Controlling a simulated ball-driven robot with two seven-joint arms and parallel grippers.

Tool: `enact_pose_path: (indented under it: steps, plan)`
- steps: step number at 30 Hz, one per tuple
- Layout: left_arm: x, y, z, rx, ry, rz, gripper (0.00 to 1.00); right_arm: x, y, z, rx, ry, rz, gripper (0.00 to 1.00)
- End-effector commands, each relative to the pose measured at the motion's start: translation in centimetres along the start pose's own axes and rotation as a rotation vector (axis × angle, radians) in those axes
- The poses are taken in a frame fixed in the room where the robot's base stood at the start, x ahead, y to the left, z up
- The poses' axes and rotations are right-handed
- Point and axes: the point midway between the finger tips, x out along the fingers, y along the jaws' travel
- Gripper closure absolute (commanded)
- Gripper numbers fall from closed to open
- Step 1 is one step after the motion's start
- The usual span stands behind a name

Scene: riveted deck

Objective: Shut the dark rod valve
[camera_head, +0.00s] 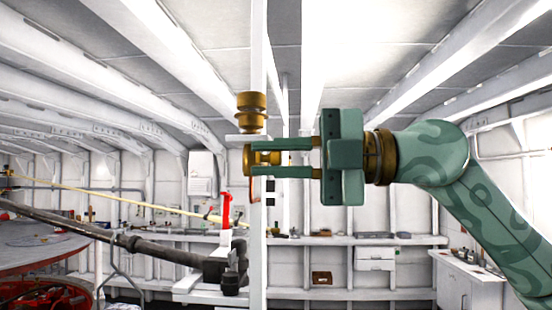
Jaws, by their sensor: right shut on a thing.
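My right gripper (264,158) comes in from the right, its two green fingers level, one above the other. It is shut on a brass fitting (247,160) on the white post. The fingers cover part of this fitting. A larger ringed brass piece (251,110) sits just above, on a small white ledge by the post. I see no dark rod on the gripped fitting, so I cannot tell for sure that it is the dark rod valve, nor how far it is turned. My left gripper is not in view.
The white post (259,240) stands upright in front. A dark pipe (110,237) runs in from the left to a dark fitting, beside a red lever (226,210). A round red-rimmed table (40,245) is at left. Shelves (350,240) line the back wall.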

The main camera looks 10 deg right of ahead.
Motion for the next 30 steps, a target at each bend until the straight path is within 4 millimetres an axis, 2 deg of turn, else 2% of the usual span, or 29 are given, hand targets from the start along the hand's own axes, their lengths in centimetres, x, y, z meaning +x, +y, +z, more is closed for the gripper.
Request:
enact_pose_path:
  steps: [5,6,8,23,26,30]
  plan:
    - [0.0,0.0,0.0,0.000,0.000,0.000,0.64,-0.1,0.2,0.0,-0.001,-0.002,0.004,1.00]
    - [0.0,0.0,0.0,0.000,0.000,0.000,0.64,-0.1,0.2,0.0,-0.001,-0.002,0.004,0.75]
    - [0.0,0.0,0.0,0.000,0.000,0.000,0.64,-0.1,0.2,0.0,-0.001,-0.001,0.004,0.62]
    - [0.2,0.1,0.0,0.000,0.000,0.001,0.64,-0.4,0.0,0.0,0.000,-0.001,0.001,0.62]
    - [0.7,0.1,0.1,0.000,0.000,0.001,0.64,-1.7,-0.1,0.1,-0.001,-0.004,0.003,0.62]
    - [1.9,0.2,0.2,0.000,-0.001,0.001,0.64,-5.0,-0.3,0.1,0.000,-0.005,0.004,0.62]
